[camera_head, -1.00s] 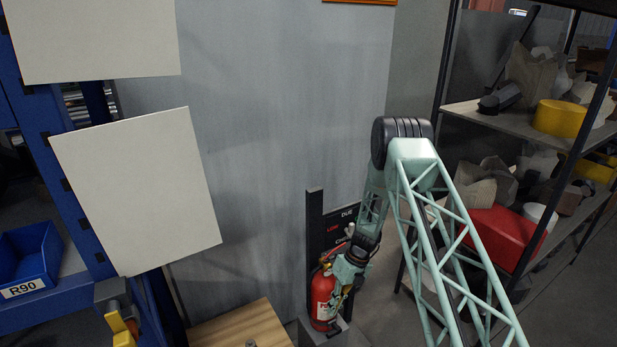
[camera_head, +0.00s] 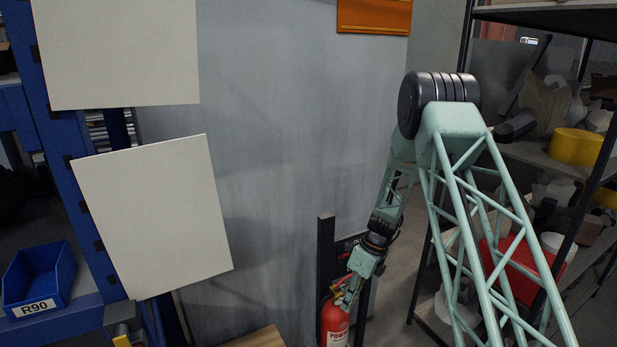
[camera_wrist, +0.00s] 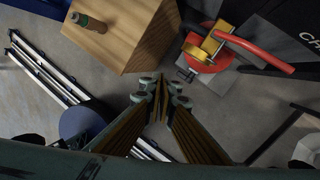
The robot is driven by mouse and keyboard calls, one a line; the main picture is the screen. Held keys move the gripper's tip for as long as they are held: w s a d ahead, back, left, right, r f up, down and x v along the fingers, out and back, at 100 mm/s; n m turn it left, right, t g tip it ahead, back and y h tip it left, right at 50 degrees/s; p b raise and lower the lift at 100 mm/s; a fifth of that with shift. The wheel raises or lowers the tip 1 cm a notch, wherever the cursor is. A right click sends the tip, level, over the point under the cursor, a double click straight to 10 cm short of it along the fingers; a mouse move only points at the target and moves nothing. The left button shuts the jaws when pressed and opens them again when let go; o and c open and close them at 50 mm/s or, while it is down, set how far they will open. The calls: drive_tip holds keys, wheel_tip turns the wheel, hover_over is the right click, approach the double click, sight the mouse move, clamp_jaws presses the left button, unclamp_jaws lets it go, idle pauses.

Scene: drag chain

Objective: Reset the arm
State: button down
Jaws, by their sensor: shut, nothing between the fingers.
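My gripper (camera_wrist: 161,100) is in the wrist view, pointing down over the grey floor, with its fingertips together and nothing between them. In the head view my gripper (camera_head: 350,287) hangs at the end of my pale green lattice arm, in front of the fire extinguisher and partly hard to make out. The arm reaches up to its dark joint and then folds down towards the grey wall panel.
A red fire extinguisher (camera_head: 334,325) stands below the gripper; the wrist view shows it from above (camera_wrist: 205,57). A wooden block (camera_wrist: 128,35) is to its left. Shelves (camera_head: 545,158) stand at the right; a blue rack with a bin (camera_head: 38,280) is at the left.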

drive_tip(key=s+d+r+n+t, duration=0.1)
drive_tip(key=s+r+n, duration=0.4)
drive_tip(key=r, duration=0.8)
drive_tip(key=s+r+n+h, duration=0.1)
drive_tip(key=s+r+n, duration=0.2)
drive_tip(key=s+r, duration=0.7)
drive_tip(key=s+d+r+n+t, duration=0.1)
drive_tip(key=s+r+n, duration=0.3)
drive_tip(key=r, duration=1.2)
drive_tip(key=s+d+r+n+t+h, duration=0.1)
drive_tip(key=s+d+r+n, duration=0.1)
drive_tip(key=s+r+n, duration=0.75)
drive_tip(key=s+d+r+n+t, duration=0.1)
drive_tip(key=s+n, duration=0.1)
drive_tip(key=s, duration=1)
drive_tip(key=s+d+r+n+t+h, duration=0.1)
drive_tip(key=s+d+r+n, duration=0.1)
drive_tip(key=s, duration=1)
drive_tip(key=shift+d+h, duration=0.25)
drive_tip(key=shift+h, duration=0.05)
